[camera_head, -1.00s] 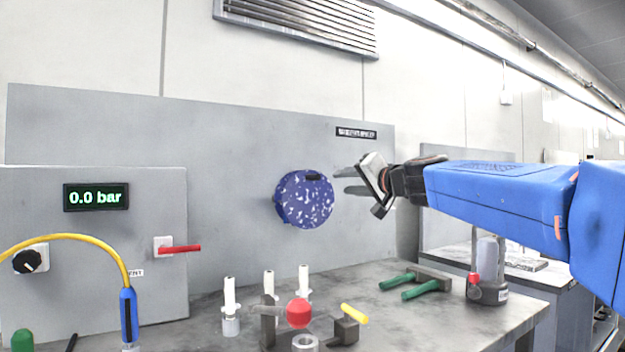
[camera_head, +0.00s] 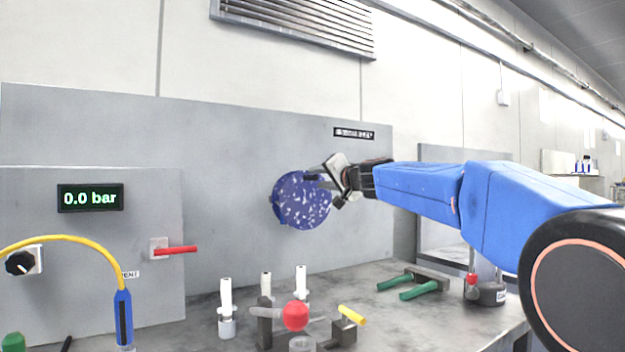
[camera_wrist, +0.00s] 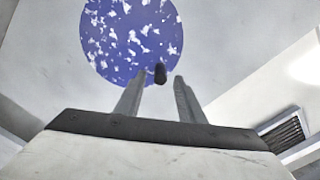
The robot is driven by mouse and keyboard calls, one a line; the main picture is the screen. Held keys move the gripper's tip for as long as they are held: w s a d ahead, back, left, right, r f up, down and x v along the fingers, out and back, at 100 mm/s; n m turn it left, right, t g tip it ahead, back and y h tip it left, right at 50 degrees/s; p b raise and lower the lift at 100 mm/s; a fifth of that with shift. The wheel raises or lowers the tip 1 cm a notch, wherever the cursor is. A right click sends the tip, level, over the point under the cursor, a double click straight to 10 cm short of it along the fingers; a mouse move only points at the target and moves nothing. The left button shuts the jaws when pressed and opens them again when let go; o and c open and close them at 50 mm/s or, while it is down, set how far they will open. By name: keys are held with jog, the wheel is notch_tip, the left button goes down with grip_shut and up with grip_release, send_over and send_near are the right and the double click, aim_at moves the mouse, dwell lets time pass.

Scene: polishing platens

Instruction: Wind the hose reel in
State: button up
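The hose reel is a round blue disc with white speckles (camera_head: 302,203) on the upright grey panel. A small dark handle (camera_wrist: 160,73) stands out near the disc's edge; in the head view it shows at the disc's top, partly behind my fingers. My gripper (camera_head: 322,174) reaches in from the right at the disc's upper right edge. In the wrist view its two grey fingers (camera_wrist: 155,98) are apart, with the dark handle in line with the gap, at or just beyond the fingertips. I cannot tell whether they touch it.
A display reading 0.0 bar (camera_head: 90,198) and a red lever (camera_head: 175,250) are on the left panel. A yellow hose (camera_head: 85,245) arches at left. White-topped posts, a red ball (camera_head: 295,316) and green-handled pliers (camera_head: 408,285) are on the bench below.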

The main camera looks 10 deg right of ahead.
aim_at(313, 177)
jog(key=shift+x, duration=2.25)
grip_shut()
